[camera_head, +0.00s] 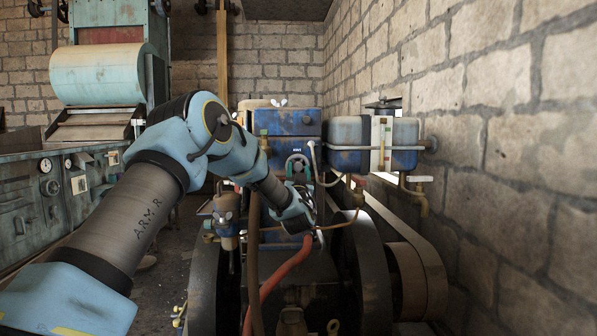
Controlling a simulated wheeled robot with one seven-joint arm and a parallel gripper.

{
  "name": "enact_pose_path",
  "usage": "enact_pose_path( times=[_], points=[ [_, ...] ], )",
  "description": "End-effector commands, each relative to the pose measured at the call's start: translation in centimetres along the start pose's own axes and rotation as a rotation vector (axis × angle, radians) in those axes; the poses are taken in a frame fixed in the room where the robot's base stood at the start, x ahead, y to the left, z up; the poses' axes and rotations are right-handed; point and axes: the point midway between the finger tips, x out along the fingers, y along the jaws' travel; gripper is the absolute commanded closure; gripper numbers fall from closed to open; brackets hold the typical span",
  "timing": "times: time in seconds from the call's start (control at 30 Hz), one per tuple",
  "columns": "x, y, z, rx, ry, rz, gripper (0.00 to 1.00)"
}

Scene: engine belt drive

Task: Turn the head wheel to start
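A small teal handwheel (296,164), which looks like the head wheel, is on the front of the blue engine (296,124). My arm reaches in from the lower left, and its blue end and my gripper (307,212) are just below the wheel, in front of the engine. The wheel's lower edge is close to my wrist in the picture; I cannot tell whether they touch. My fingers are small and dark against the engine, so their opening is unclear.
A blue tank (374,143) with pipes and a brass tap (420,198) is at the right, by the stone wall (500,130). Large dark flywheels (362,270) and a belt (425,255) stand below. A red hose (282,272) passes under my gripper. A green control console (45,195) is at the left.

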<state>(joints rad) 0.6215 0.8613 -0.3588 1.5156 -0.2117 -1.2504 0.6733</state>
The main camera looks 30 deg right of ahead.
Motion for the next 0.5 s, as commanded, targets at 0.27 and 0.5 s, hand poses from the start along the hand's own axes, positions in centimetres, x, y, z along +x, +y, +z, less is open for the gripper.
enact_pose_path(
  times=[0.27, 0.5],
  points=[
    [-0.01, 0.00, -0.01, 0.000, 0.000, 0.000, 0.79],
    [-0.02, 0.00, -0.01, 0.000, 0.000, 0.000, 1.00]
  ],
)
